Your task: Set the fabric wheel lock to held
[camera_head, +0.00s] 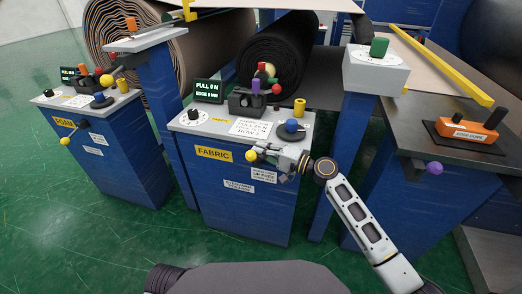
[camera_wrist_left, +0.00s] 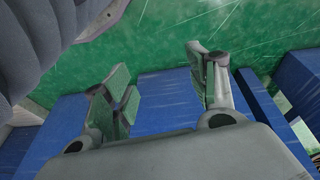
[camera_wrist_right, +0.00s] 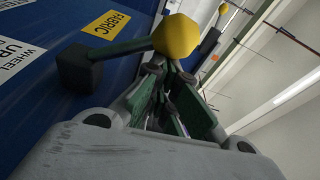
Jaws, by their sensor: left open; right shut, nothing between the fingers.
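The fabric wheel lock is a lever with a yellow ball knob (camera_head: 252,155) on the front of the blue pedestal labelled FABRIC (camera_head: 214,153). In the right wrist view the yellow knob (camera_wrist_right: 177,36) ends a dark bar that runs from a black block (camera_wrist_right: 78,68) on the pedestal face. My right gripper (camera_head: 266,155) is shut and empty, its fingertips right at the knob. I cannot tell whether they touch it. The gripper hides part of the lever in the head view. My left gripper (camera_wrist_left: 165,85) is open and empty above the floor; it is outside the head view.
The FABRIC pedestal top carries a display (camera_head: 209,90), a white dial (camera_head: 194,115) and a blue knob (camera_head: 292,125). A similar pedestal (camera_head: 110,150) with its own yellow-knobbed lever stands left. A dark table (camera_head: 440,150) with a purple knob stands right. Green floor lies open in front.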

